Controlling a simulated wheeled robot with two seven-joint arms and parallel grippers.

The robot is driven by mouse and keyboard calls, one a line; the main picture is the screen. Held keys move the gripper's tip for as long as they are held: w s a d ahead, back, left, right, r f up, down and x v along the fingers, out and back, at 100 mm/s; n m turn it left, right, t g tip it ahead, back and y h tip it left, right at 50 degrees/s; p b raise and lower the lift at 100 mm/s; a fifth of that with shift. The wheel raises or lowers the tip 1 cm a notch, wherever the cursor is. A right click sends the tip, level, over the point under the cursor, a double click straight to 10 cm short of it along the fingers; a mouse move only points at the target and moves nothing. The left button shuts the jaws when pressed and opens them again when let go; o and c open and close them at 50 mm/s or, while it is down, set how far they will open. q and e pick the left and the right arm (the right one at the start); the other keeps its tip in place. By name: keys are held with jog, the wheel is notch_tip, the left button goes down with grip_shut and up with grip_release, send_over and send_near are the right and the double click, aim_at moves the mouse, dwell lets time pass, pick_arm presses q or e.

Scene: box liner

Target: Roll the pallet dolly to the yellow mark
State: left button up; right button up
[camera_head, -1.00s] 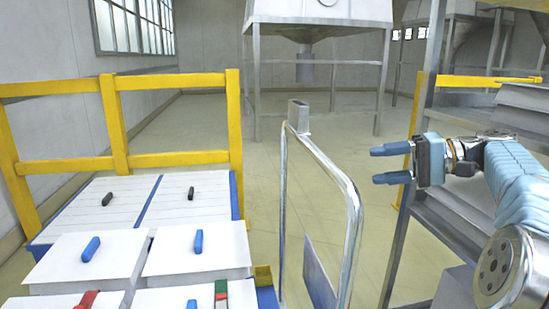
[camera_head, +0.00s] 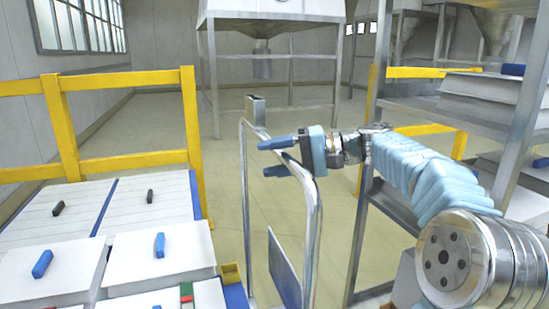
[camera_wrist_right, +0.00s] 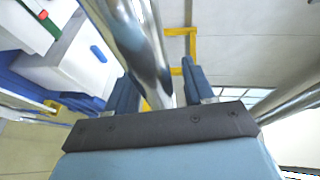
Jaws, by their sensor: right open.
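A chrome push handle (camera_head: 314,225), apparently the pallet dolly's, stands upright in the middle of the head view, with a grey block on top and a blue panel low inside it. The dolly's deck is out of view. My right gripper (camera_head: 266,157) is open and empty, pointing left, its fingers overlapping the handle's upper bend in the picture. In the right wrist view, the chrome tube (camera_wrist_right: 138,40) runs down between the two open fingers (camera_wrist_right: 160,78); contact cannot be told. I see no yellow floor mark. My left gripper is not in view.
White lidded boxes (camera_head: 160,258) with coloured grips stand at the left. A yellow rail (camera_head: 120,163) is behind them. A metal rack (camera_head: 360,225) stands close on the right, beneath my right arm. A hopper on legs (camera_head: 270,10) is at the back; open floor lies before it.

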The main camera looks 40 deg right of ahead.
grip_shut()
jog(key=shift+s+d, duration=0.2)
jog(key=shift+d, duration=0.5)
grip_release()
jog(key=v, duration=1.3)
jog(key=shift+s+d, duration=0.25)
jog(key=shift+d, duration=0.05)
